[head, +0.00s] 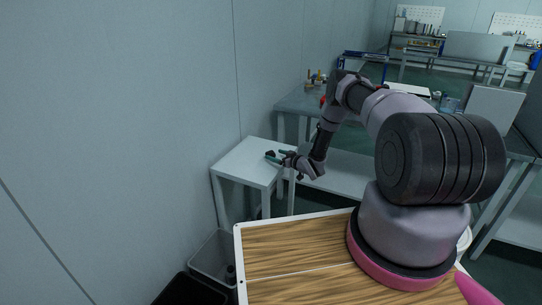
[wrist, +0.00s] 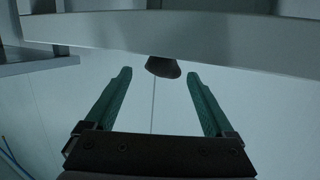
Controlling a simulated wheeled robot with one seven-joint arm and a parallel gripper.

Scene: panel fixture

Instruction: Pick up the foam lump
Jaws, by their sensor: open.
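A small dark lump (head: 270,153), which looks like the foam lump, is at the small white table (head: 240,160) beside the wall. In the wrist view a dark, blunt, tapered lump (wrist: 163,68) shows between the tips of my two green fingers, a little right of the middle, against a grey edge. My gripper (head: 274,156) is open over the white table, with its fingers reaching left toward the lump. I see a gap on each side of the lump, and neither finger visibly touches it. How deep it sits between the fingers is hard to tell.
A grey workbench (head: 300,100) with small items stands behind the white table. The wall (head: 130,110) is close on the left. A grey bin (head: 212,258) and a black bin (head: 180,290) stand on the floor below. The rest of the white tabletop looks clear.

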